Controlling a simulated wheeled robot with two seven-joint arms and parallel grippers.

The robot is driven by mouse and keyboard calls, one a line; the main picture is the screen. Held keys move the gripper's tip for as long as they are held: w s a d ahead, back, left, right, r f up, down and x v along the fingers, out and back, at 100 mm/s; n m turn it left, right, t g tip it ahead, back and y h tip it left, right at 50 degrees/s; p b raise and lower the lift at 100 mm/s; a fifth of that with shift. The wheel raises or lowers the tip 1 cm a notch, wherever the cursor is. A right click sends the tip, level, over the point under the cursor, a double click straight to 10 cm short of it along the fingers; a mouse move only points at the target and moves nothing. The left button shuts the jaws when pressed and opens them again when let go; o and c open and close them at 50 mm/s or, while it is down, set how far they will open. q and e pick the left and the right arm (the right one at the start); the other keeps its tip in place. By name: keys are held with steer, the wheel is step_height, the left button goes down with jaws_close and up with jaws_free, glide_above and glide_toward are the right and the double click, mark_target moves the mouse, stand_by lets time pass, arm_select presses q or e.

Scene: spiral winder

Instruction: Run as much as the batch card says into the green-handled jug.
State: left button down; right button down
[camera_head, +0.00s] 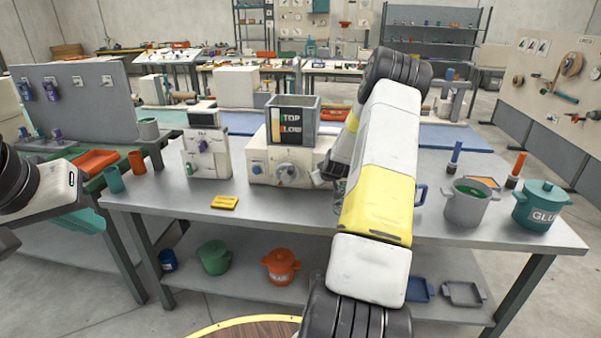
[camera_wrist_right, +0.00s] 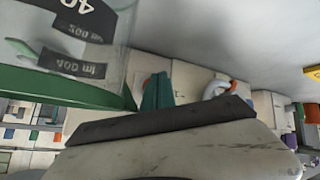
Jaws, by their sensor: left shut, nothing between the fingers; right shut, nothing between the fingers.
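The jug (camera_wrist_right: 75,45) is clear, with dark volume labels upside down and green (camera_wrist_right: 60,88) along its edge. It fills the upper left of the right wrist view, close beside my right gripper; my arm mostly hides it in the head view. The white dispenser (camera_head: 258,172) has a dial and a grey hopper (camera_head: 303,103) with a sign partly reading TOP and LOW. A small yellow card (camera_head: 224,202) lies on the table, its writing unreadable. My right gripper (camera_head: 322,180) is shut and empty before the dispenser. My left gripper (camera_head: 8,240) is shut at the left edge, partly cut off.
A second white machine (camera_head: 207,155) stands left of the dispenser. A blue handle (camera_head: 420,193) shows right of my arm. A grey pot (camera_head: 466,204) and a teal GLUE pot (camera_head: 541,208) stand at the right. Several pots sit on the lower shelf.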

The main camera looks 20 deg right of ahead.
steer(key=shift+w+d+r, duration=0.15)
steer(key=shift+w+d, duration=0.35)
steer(key=shift+w, duration=0.1)
stand_by(0.7)
steer(key=shift+d+r, duration=0.1)
steer(key=shift+d, duration=0.2)
stand_by(2.3)
steer(key=shift+s, duration=0.15)
steer(key=shift+s+a, duration=0.3)
steer(key=shift+s, duration=0.5)
steer(key=shift+f, duration=0.2)
steer(key=shift+s+a, duration=0.85)
steer(key=shift+s, duration=0.2)
steer(key=shift+s+a, duration=0.8)
steer(key=shift+s, duration=0.25)
